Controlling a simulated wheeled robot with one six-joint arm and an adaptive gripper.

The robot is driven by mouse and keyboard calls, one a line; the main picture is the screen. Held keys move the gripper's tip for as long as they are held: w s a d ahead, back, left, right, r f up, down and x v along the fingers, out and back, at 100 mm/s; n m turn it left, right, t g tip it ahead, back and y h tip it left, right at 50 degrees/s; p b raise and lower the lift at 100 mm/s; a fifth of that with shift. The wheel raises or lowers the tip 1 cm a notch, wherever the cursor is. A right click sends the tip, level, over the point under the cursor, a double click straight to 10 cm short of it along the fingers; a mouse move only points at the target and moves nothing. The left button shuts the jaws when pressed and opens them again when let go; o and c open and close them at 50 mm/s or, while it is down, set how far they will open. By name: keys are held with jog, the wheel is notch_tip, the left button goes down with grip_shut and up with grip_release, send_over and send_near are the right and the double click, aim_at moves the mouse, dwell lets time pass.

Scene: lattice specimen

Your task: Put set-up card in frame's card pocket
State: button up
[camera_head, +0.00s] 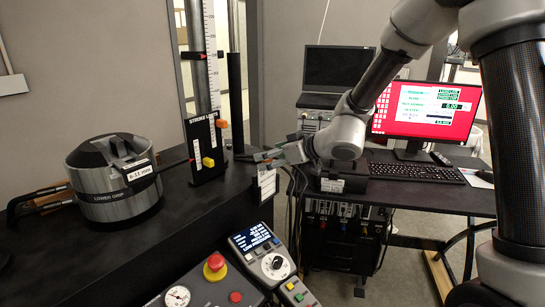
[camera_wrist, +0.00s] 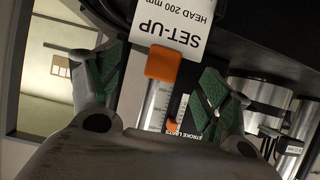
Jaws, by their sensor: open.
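The white set-up card (camera_wrist: 175,25), printed "SET-UP HEAD 200 mm", shows upside down at the top of the wrist view, its upper part cut off. In the head view a white card (camera_head: 266,184) stands upright at the edge of the black frame table, just below my gripper (camera_head: 270,155). In the wrist view my gripper (camera_wrist: 155,80) is open, its green-padded fingers on both sides and nothing clamped between them. The card lies beyond the fingertips. The pocket is not clearly visible, and I cannot tell how the card sits in it.
The stroke limits plate (camera_head: 207,148) with orange and yellow knobs stands left of my gripper. The lower grip (camera_head: 115,180) is farther left. A control panel (camera_head: 263,255) is below. A red monitor (camera_head: 425,108), keyboard (camera_head: 415,173) and laptop (camera_head: 337,70) are on the right desk.

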jog(key=shift+v, duration=2.5)
jog(key=shift+s, duration=0.1)
jog(key=v, duration=1.2)
